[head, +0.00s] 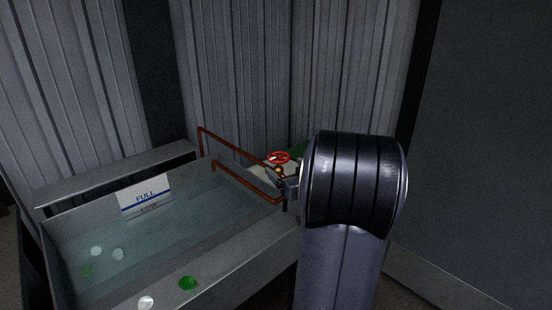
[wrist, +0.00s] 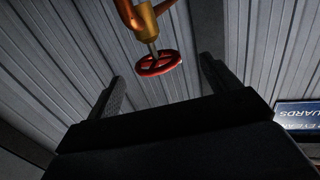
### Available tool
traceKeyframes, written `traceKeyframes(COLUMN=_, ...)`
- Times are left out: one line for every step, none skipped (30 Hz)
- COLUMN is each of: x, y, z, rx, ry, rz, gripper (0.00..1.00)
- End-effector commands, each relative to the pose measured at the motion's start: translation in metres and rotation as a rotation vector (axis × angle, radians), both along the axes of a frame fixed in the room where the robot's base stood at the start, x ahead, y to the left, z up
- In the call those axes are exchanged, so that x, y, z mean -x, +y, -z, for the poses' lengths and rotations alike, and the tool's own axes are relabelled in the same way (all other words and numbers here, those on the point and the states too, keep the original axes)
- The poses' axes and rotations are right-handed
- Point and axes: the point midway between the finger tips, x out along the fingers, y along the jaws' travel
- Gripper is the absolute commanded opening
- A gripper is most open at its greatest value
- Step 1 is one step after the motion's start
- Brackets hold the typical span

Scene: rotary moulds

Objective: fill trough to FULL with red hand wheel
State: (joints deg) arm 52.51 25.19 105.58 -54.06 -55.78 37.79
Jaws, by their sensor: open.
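The red hand wheel (head: 278,157) sits on the copper pipework at the trough's back right corner. In the wrist view the red hand wheel (wrist: 158,63) is on a stem below a brass valve body (wrist: 143,22), ahead of my open gripper (wrist: 160,75) and apart from it. Both fingers show, with nothing between them. The trough (head: 245,247) holds clear water (head: 165,235). A white level plate (head: 145,194) on its back wall reads FULL above LOW. The water's surface looks to be near the LOW mark.
Copper pipes (head: 232,146) rise over the trough's back right edge. Green and white round pieces lie at the trough, one green piece (head: 188,283) on the front rim. Corrugated walls (head: 240,75) stand close behind. A blue sign (wrist: 298,115) shows at right in the wrist view.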

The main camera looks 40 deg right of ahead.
Motion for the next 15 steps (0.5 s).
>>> traceKeyframes(x=-0.012, y=-0.001, z=0.000, rx=0.000, ry=0.000, rz=-0.004, gripper=0.83)
traceKeyframes(x=-0.018, y=-0.002, z=0.000, rx=0.000, ry=0.000, rz=-0.004, gripper=0.83)
traceKeyframes(x=-0.025, y=-0.004, z=0.000, rx=0.000, ry=0.000, rz=-0.003, gripper=0.83)
traceKeyframes(x=-0.031, y=-0.004, z=0.000, rx=0.000, ry=0.001, rz=-0.003, gripper=0.83)
traceKeyframes(x=-0.036, y=-0.006, z=0.000, rx=0.001, ry=0.000, rz=-0.003, gripper=0.83)
traceKeyframes(x=-0.042, y=-0.007, z=0.001, rx=0.000, ry=0.000, rz=-0.002, gripper=0.83)
traceKeyframes(x=-0.047, y=-0.008, z=0.000, rx=0.000, ry=0.000, rz=-0.002, gripper=0.83)
traceKeyframes(x=-0.051, y=-0.009, z=0.000, rx=0.000, ry=0.001, rz=-0.001, gripper=0.83)
traceKeyframes(x=-0.056, y=-0.010, z=0.000, rx=0.000, ry=0.000, rz=-0.001, gripper=0.83)
traceKeyframes(x=-0.059, y=-0.011, z=0.000, rx=0.000, ry=0.000, rz=-0.001, gripper=0.83)
traceKeyframes(x=-0.062, y=-0.011, z=0.000, rx=0.000, ry=0.001, rz=0.000, gripper=0.83)
traceKeyframes(x=-0.065, y=-0.012, z=0.000, rx=0.000, ry=0.001, rz=0.000, gripper=0.83)
traceKeyframes(x=-0.067, y=-0.012, z=0.000, rx=0.000, ry=0.000, rz=0.000, gripper=0.83)
traceKeyframes(x=-0.068, y=-0.012, z=0.000, rx=0.000, ry=0.000, rz=0.001, gripper=0.83)
traceKeyframes(x=-0.070, y=-0.013, z=0.000, rx=0.000, ry=0.001, rz=0.001, gripper=0.83)
